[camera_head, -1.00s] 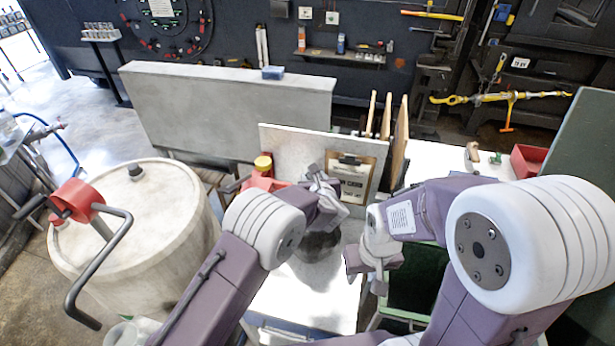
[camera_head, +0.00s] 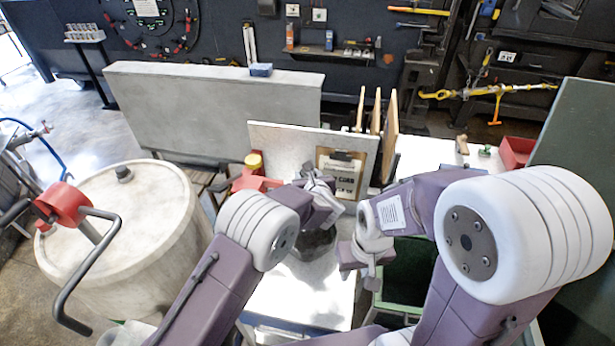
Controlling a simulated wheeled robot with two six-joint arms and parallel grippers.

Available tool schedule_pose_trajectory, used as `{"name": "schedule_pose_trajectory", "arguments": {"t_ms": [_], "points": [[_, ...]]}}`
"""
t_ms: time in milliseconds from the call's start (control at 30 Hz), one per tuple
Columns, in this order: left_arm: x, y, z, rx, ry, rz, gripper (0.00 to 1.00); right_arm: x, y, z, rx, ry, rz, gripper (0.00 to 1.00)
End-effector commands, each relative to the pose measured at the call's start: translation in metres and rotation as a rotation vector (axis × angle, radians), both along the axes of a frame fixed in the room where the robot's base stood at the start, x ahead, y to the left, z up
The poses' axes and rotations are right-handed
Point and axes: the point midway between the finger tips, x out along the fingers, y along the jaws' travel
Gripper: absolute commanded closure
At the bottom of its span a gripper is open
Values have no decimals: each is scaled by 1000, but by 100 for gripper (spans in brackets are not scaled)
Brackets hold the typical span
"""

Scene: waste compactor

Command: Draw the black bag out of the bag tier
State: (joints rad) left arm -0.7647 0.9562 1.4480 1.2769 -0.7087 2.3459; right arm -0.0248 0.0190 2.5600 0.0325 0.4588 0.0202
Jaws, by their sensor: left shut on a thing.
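My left gripper (camera_head: 318,188) is above the white table top (camera_head: 290,300), in front of the upright light panel. It is shut on the black bag (camera_head: 313,243), a dark rounded bundle just below it. The gripper and forearm hide the bag's upper part, and I cannot tell whether its underside touches the table top. My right gripper (camera_head: 362,258) is to the right of the bag, close to a dark green bin, with no object visible in it. Its fingers are too small and partly covered to tell their opening. I cannot make out the bag tier clearly.
The light panel (camera_head: 285,145) with a clipboard (camera_head: 343,172) stands behind the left gripper. Upright boards (camera_head: 390,138) stand behind it to the right. A green bin (camera_head: 408,285) is below my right arm. A large pale drum (camera_head: 130,240) with a red-hubbed crank (camera_head: 62,206) stands left.

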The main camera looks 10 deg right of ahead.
Motion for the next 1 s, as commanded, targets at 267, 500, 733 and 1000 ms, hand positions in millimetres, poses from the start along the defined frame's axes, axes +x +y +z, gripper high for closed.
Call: {"name": "schedule_pose_trajectory", "arguments": {"t_ms": [267,500,733,1000], "points": [[1,0,-1,-2,-5,0,100,0,0,-6,0,0,0,64],[1,0,0,-1,-4,0,51,0,0,-6,0,0,0,64],[0,0,-1,-1,-2,0,31,0,0,-6,0,0,0,64],[-10,-1,-1,-1,0,-2,31,0,0,-15,0,0,0,64]]}}
